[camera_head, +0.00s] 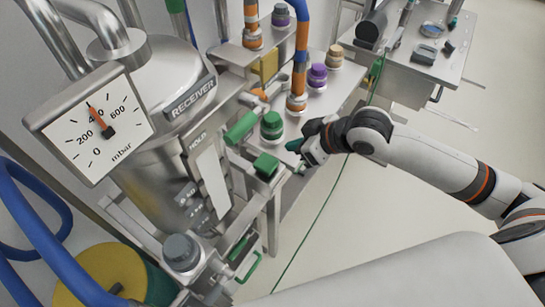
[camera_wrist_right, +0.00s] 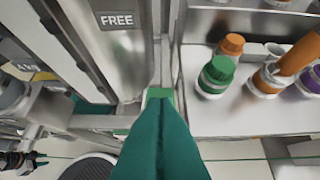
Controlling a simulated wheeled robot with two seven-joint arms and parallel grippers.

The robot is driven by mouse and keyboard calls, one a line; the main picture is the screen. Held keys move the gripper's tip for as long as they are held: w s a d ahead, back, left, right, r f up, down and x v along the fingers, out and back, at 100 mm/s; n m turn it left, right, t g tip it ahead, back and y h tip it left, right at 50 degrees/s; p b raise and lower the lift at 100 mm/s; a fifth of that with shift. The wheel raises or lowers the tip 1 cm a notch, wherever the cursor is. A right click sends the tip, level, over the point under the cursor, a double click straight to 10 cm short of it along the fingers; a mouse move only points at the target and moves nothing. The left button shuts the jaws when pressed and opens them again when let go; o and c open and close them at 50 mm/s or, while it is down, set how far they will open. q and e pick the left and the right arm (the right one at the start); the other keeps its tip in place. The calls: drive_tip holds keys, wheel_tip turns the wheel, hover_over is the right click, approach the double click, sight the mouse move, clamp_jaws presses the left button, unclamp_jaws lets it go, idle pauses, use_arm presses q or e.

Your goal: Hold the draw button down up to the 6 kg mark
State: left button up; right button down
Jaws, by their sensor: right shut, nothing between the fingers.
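My right gripper (camera_head: 300,148) comes in from the right in the head view, its teal fingers shut and empty. A green square block (camera_head: 265,165) stands at the vessel's near side, left of and below the fingertips, with a gap between. I cannot read a label that marks it as the draw button. In the right wrist view the shut fingers (camera_wrist_right: 160,105) point up at a green piece (camera_wrist_right: 159,92); contact is hard to tell. No kilogram mark is legible.
The steel receiver vessel (camera_head: 158,75) carries a dial (camera_head: 95,125) in mbar, its needle near 400. A green-capped fitting (camera_head: 271,128), purple caps (camera_head: 317,75) and orange pipes (camera_head: 298,85) stand close behind the right gripper. Open floor (camera_head: 335,230) lies below it.

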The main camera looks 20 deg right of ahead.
drive_tip(key=p, duration=0.2)
hover_over(264, 161)
drive_tip(key=s+d, duration=0.2)
drive_tip(key=f, duration=0.6)
drive_tip(key=shift+s+a, duration=0.1)
drive_tip(key=shift+a, duration=0.1)
wheel_tip(264, 161, down, 3)
drive_tip(key=shift+r, duration=0.15)
drive_tip(key=shift+f+p, duration=0.3)
drive_tip(key=shift+f, duration=0.5)
drive_tip(key=shift+f, duration=0.1)
